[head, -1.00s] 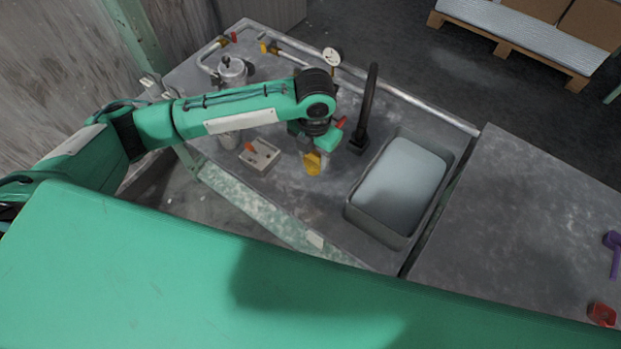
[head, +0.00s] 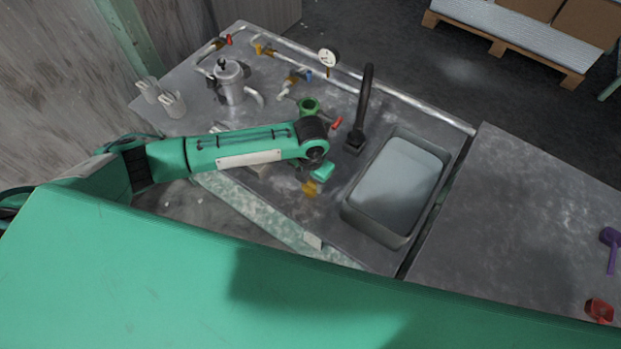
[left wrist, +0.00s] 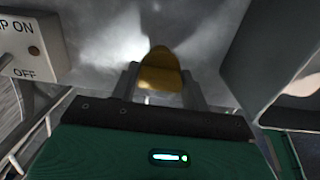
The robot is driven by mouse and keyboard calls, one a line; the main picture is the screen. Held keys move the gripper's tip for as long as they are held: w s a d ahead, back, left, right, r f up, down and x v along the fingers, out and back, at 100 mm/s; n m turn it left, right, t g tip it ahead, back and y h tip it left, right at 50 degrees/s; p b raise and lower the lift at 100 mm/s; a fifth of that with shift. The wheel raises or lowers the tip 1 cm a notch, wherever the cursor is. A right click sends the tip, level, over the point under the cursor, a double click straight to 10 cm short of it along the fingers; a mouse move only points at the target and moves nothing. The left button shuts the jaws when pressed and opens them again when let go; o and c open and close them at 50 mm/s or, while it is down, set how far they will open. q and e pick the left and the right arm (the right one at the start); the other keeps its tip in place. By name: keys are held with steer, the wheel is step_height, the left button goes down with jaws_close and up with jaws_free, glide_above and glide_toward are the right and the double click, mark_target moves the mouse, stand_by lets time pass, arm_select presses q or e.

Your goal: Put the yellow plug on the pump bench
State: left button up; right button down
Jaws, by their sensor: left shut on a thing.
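The yellow plug (head: 309,189) is under my left gripper (head: 313,181) in the head view, over the front part of the pump bench (head: 290,215), left of the sink. In the left wrist view the yellow plug (left wrist: 160,68) sits between the two fingers of my left gripper (left wrist: 160,86), which is shut on it. A grey bench surface lies beyond it there. I cannot tell whether the plug touches the bench. My right gripper is not in view.
The sink basin (head: 398,188) and a dark upright spout (head: 363,105) stand right of my gripper. A metal pot (head: 232,85), a green ring-shaped part (head: 309,106) and a gauge (head: 328,58) stand farther back. A switch box (left wrist: 31,48) shows in the left wrist view.

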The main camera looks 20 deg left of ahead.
arm_select(q)
steer(key=shift+f, duration=0.15)
steer(key=o, duration=1)
steer(key=shift+r, duration=0.4)
step_height(320, 180, up, 12)
steer(key=shift+f, duration=0.2)
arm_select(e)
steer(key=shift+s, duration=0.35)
